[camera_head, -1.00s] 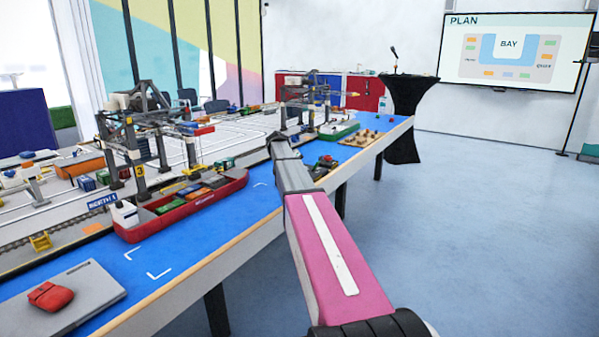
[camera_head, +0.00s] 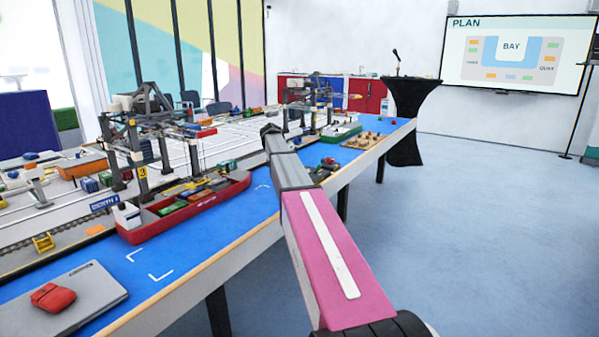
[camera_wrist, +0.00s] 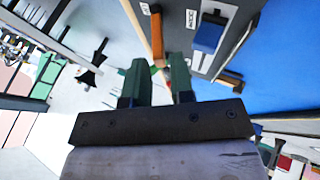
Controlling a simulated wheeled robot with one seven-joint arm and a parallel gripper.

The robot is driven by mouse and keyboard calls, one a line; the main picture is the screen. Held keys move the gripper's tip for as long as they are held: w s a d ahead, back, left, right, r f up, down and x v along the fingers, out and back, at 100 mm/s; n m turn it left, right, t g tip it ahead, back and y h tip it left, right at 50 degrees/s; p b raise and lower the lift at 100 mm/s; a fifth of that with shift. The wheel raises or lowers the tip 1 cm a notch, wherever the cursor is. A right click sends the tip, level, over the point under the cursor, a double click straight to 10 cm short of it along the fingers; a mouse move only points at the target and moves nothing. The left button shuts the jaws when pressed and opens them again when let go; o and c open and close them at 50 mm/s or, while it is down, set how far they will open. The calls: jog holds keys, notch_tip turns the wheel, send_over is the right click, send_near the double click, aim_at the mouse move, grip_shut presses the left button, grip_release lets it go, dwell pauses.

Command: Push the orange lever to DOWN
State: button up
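The orange lever (camera_wrist: 157,34) is a narrow orange bar at the top centre of the wrist view, against a dark grey panel (camera_wrist: 178,30) with small white markings. My gripper (camera_wrist: 157,72) shows in the wrist view with its two dark green fingers apart. The lever's near end lies in line with the gap between the fingertips. I cannot tell whether they touch. In the head view my own arm hides the gripper and the lever.
A blue block (camera_wrist: 211,34) sits on the panel right of the lever. The table (camera_head: 235,218) carries a red ship (camera_head: 190,207), a gantry crane (camera_head: 137,150) and a grey plate (camera_head: 88,287) with a red object. The floor at right is clear.

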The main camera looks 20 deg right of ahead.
jog(key=v, duration=0.5)
dwell(1.3)
